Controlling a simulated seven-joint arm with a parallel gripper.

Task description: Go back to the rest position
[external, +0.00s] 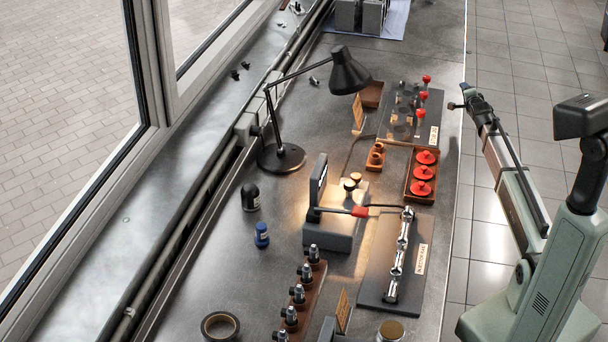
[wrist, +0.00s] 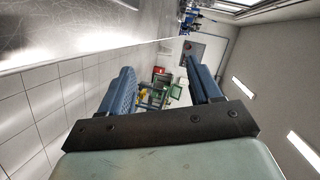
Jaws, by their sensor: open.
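My gripper (wrist: 160,70) shows in the wrist view as two blue ridged fingers on a dark crossbar. The fingers are wide apart, with nothing between them. Past them I see a tiled floor and wall, with the bench edge along the upper left. In the external view my pale green arm stands at the right, off the bench's right edge. I cannot make out the fingers there. No part on the bench is in touch with the arm.
The bench holds a black desk lamp (external: 349,72), a tray of red parts (external: 408,196), a dark plate with a metal shaft (external: 376,303), a rack of injectors (external: 313,290), a blue bottle (external: 262,236) and a tape roll (external: 219,326). The floor (external: 535,75) right of the bench is clear.

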